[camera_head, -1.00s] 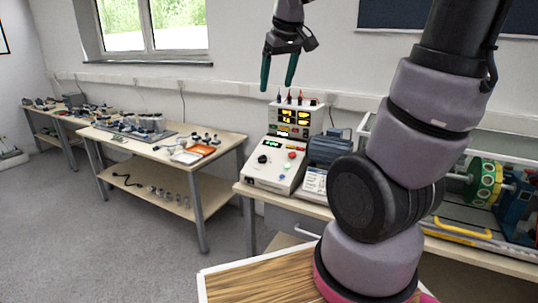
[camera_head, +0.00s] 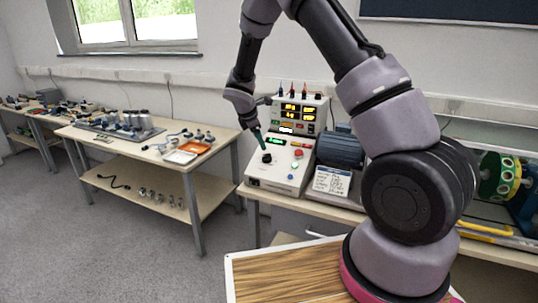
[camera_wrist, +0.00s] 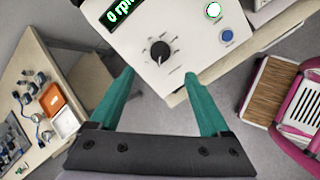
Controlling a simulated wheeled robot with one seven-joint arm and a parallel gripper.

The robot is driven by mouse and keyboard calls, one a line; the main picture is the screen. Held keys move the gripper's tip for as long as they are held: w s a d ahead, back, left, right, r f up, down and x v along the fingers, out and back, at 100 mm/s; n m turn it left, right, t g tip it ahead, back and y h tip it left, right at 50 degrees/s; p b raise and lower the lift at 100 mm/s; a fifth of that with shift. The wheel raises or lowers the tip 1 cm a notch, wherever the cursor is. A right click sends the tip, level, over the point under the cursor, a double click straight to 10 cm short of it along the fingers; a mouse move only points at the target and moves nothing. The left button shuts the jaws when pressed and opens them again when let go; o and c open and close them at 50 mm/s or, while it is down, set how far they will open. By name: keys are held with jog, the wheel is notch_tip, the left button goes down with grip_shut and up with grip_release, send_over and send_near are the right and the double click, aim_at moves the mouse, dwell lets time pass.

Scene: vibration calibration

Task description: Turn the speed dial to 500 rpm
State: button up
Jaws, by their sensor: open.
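The speed dial (camera_wrist: 160,51) is a black round knob with a white pointer mark on the pale control box (camera_wrist: 188,22). In the head view the dial (camera_head: 267,158) sits on the sloped front of the control box (camera_head: 262,178). The green display (camera_wrist: 122,12) on the box reads 0 rpm. My gripper (camera_wrist: 165,83) is open, its two green fingers apart and empty. In the wrist view the dial lies ahead of the gap between the fingertips. In the head view my gripper (camera_head: 262,143) is just above the dial; contact cannot be told.
A lit green button (camera_wrist: 213,11) and a blue button (camera_wrist: 227,36) lie right of the dial. A meter unit (camera_head: 298,113) with several plugs stands behind the box. A blue motor (camera_head: 340,150) and a printed card (camera_head: 331,181) stand to the right.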

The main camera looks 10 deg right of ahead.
aim_at(266, 155)
jog(key=x, duration=1)
jog(key=shift+d+f, duration=0.1)
jog(key=shift+f, duration=0.05)
grip_shut()
